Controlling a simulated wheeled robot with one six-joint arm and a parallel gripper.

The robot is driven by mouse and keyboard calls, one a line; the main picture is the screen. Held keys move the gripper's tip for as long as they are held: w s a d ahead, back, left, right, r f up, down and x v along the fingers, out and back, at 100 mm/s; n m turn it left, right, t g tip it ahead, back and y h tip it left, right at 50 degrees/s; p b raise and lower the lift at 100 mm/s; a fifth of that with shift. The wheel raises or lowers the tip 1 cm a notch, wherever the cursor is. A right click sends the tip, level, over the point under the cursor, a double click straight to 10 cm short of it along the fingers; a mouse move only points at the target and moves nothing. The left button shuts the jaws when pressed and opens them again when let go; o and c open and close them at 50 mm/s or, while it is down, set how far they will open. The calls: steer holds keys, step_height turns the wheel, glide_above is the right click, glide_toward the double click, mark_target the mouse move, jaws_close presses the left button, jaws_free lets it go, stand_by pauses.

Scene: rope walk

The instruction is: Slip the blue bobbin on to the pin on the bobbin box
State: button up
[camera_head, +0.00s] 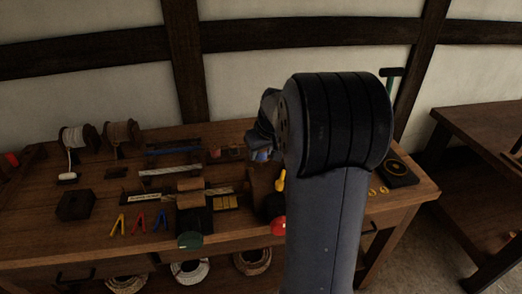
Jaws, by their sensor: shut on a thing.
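My gripper (257,151) is mostly hidden behind my own arm, over the right half of the bench. A small patch of blue shows there, the blue bobbin (261,156), held in my gripper above the bench top. Its lower part and its tilt cannot be made out. A brown wooden block (258,183) stands just below it, partly covered by my arm. I cannot tell whether this is the bobbin box, and no pin shows clearly.
The workbench (105,243) carries two large spools (120,134) at the back left, a dark block (75,205), coloured clips (139,222), a green-ended tool (190,239) and a red ball-like thing (278,226). A dark plate (398,172) lies at the right. A second table (480,125) stands further right.

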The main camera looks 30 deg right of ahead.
steer(key=shift+f+b, duration=0.9)
steer(key=shift+f, duration=0.4)
steer(key=o, duration=1)
steer(key=shift+o, duration=0.2)
steer(key=v, duration=1)
steer(key=shift+r, duration=0.4)
steer(key=shift+s+f, duration=0.1)
